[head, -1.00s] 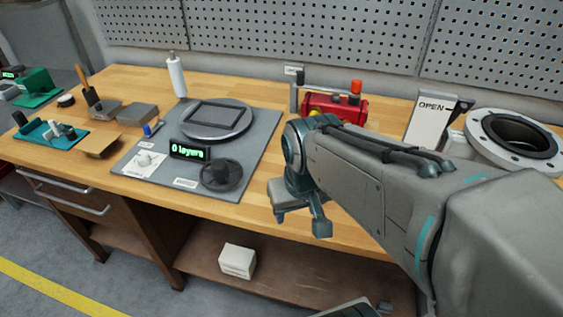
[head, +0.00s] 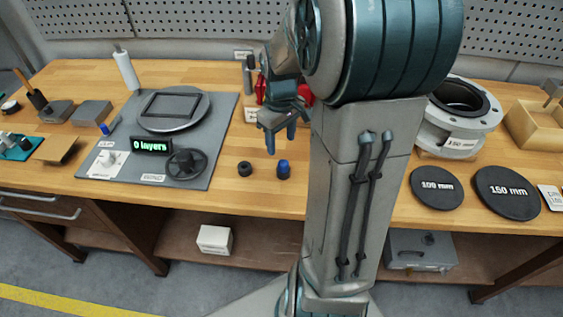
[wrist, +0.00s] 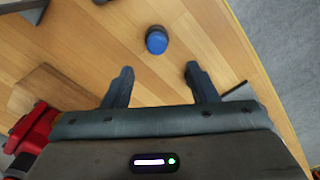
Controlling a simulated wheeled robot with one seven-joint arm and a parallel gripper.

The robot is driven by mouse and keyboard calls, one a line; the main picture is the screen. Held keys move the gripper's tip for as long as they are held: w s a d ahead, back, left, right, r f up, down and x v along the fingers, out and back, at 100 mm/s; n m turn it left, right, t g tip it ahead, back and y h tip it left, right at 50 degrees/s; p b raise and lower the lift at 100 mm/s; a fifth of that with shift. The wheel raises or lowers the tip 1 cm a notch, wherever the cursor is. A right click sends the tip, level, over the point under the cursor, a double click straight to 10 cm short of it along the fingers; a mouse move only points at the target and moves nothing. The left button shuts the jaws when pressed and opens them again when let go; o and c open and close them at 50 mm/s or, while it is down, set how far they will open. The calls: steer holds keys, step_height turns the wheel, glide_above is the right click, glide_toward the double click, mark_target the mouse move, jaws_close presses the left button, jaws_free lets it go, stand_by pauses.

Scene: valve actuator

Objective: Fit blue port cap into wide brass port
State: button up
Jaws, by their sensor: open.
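My gripper (head: 281,140) is open and empty, above the bench and just behind the cap. In the wrist view my two fingers (wrist: 160,74) are spread wide and touch nothing. The red actuator (head: 262,98) is mostly hidden behind my arm, with only a red edge in the wrist view (wrist: 38,128). The wide brass port cannot be made out.
A black cap (head: 245,169) stands just left of the blue one. A grey mat (head: 215,140) with a turntable and handwheel lies to the left. Black discs (head: 437,187) and a white flanged pipe piece (head: 436,130) are at right. The bench's front edge is close.

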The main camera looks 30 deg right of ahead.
mark_target(283, 162)
steer(key=f, duration=0.9)
steer(key=shift+d+p, duration=0.2)
steer(key=shift+p, duration=0.15)
steer(key=c, duration=1)
